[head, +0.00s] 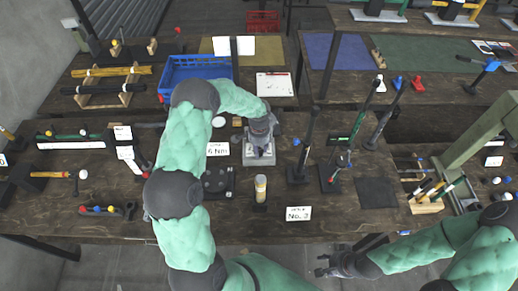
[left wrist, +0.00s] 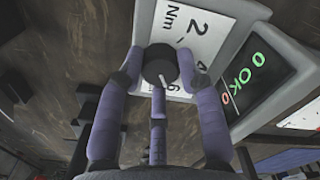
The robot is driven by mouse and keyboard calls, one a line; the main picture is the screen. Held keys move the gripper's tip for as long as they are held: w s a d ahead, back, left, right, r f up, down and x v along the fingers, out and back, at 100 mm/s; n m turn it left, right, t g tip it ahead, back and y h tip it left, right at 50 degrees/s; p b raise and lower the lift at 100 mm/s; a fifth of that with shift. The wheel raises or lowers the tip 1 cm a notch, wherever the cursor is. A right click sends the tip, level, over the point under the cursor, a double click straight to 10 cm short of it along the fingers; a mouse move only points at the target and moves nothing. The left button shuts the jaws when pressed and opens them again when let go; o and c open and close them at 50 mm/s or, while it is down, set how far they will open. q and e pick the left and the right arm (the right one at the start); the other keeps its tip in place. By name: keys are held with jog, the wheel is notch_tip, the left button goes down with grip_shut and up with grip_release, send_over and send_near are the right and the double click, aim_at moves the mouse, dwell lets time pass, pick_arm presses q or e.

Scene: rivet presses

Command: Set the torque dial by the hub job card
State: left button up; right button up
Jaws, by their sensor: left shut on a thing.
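A torque device with a grey base (head: 259,158) stands mid-table in the head view, and my left gripper (head: 259,143) is over it. In the left wrist view my left gripper (left wrist: 160,75) is shut around the black dial knob (left wrist: 158,62). The knob's white pointer mark points down the picture, toward a partly hidden "6" on the white dial face (left wrist: 196,32). "2", "4" and "Nm" also show there. A small card (head: 217,149) beside the device ends in "NM"; its figure is unclear. My right gripper (head: 320,265) is open and empty before the table's front edge.
A dark display (left wrist: 258,78) beside the dial shows green "OK" and red characters. A "No. 3" card (head: 298,213), an amber-topped bottle (head: 260,189) and upright black tools (head: 302,150) stand nearby. A blue crate (head: 190,72) is behind.

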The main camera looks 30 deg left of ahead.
dwell(0.5)
pick_arm(q)
jog(key=o, duration=1.1)
jog(key=shift+o, duration=0.2)
notch_tip(320, 180, up, 12)
jog(key=shift+r, duration=0.1)
